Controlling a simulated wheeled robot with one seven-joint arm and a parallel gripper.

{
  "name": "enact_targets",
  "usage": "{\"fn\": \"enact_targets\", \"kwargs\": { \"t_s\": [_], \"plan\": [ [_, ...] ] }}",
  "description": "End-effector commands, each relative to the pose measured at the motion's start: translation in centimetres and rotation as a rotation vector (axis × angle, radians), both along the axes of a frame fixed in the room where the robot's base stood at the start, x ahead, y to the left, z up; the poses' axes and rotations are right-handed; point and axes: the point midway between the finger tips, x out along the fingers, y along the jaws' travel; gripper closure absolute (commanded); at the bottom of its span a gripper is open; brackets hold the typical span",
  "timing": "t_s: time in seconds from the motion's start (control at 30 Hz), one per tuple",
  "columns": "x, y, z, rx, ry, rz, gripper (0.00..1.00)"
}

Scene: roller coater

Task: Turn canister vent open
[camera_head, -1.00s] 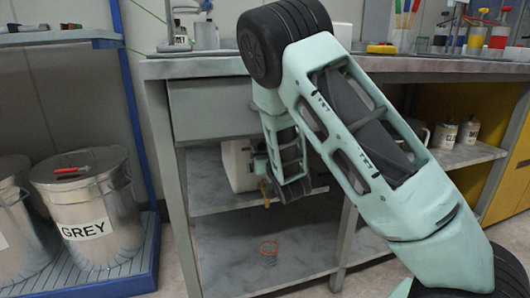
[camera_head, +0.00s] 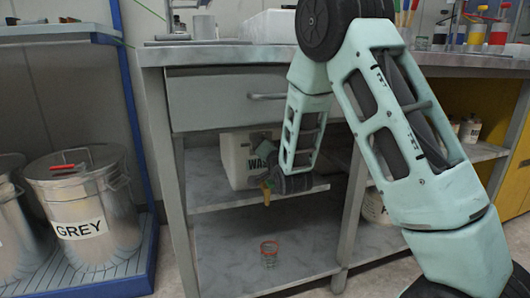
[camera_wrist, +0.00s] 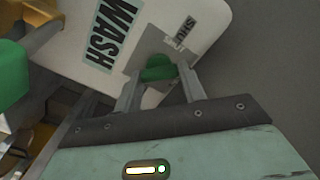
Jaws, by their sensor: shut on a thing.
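A white canister (camera_head: 233,165) with a WASH label stands on the upper shelf under the bench in the head view. In the wrist view the canister (camera_wrist: 205,75) fills the upper middle, with the WASH label and a grey plate reading SHUT. A green vent knob (camera_wrist: 158,68) sits at the grey plate, between my fingertips. My gripper (camera_wrist: 160,78) is shut on this knob. In the head view my gripper (camera_head: 268,183) is at the canister's front right, and my arm hides part of the canister. The knob cannot be made out there.
A closed drawer (camera_head: 220,100) with a bar handle is above the shelf (camera_head: 215,193). A red-rimmed wire coil (camera_head: 269,253) stands on the lower shelf. A GREY drum (camera_head: 85,210) stands at left. Another green part (camera_wrist: 12,75) is close at left in the wrist view.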

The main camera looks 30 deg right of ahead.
Motion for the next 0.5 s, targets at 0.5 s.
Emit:
{"fn": "enact_targets", "kwargs": {
  "t_s": [0.5],
  "plan": [
    [-0.1,-0.1,-0.39,0.465,-0.13,0.0,0.83]
  ]
}}
